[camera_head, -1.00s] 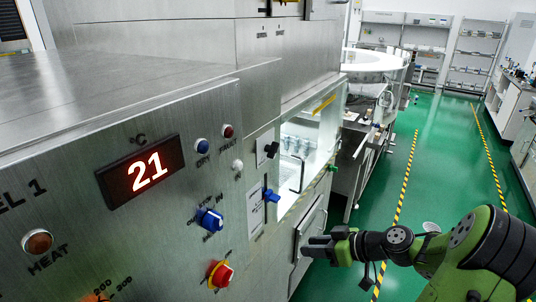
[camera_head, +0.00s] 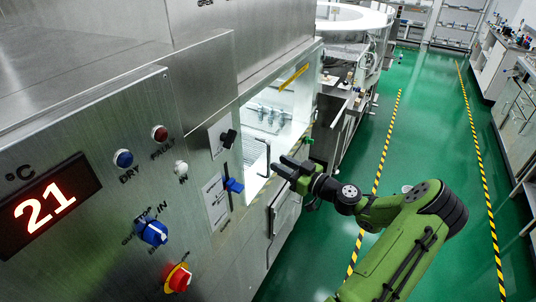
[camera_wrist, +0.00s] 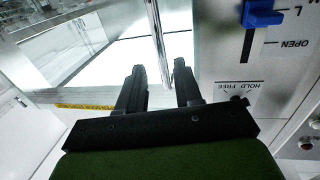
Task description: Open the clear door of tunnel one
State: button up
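The clear door (camera_head: 283,113) of the lit chamber shows in the head view at the middle, with glassware visible through it. It appears closed. Its upright metal handle (camera_head: 262,156) is at the near side of the door. My gripper (camera_head: 281,167) is just right of the handle, its fingers pointing toward it. In the wrist view my gripper (camera_wrist: 159,66) is open, and the handle (camera_wrist: 156,40) runs down into the gap between the fingertips. I cannot tell whether the fingers touch it. The glass door (camera_wrist: 95,50) lies left of the handle there.
The panel carries a blue lever switch (camera_head: 234,185), also in the wrist view (camera_wrist: 263,17), a blue knob (camera_head: 152,231) and a red-yellow switch (camera_head: 177,278). A lower hatch (camera_head: 284,222) sits beneath the door. Green floor (camera_head: 425,150) is clear to the right.

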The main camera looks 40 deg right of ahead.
aim_at(268, 173)
jog(key=w, duration=0.2)
jog(key=w+a, duration=0.1)
jog(key=w, duration=0.2)
jog(key=shift+r+p, duration=0.15)
jog(key=shift+p, duration=0.25)
jog(key=shift+w, duration=0.3)
grip_shut()
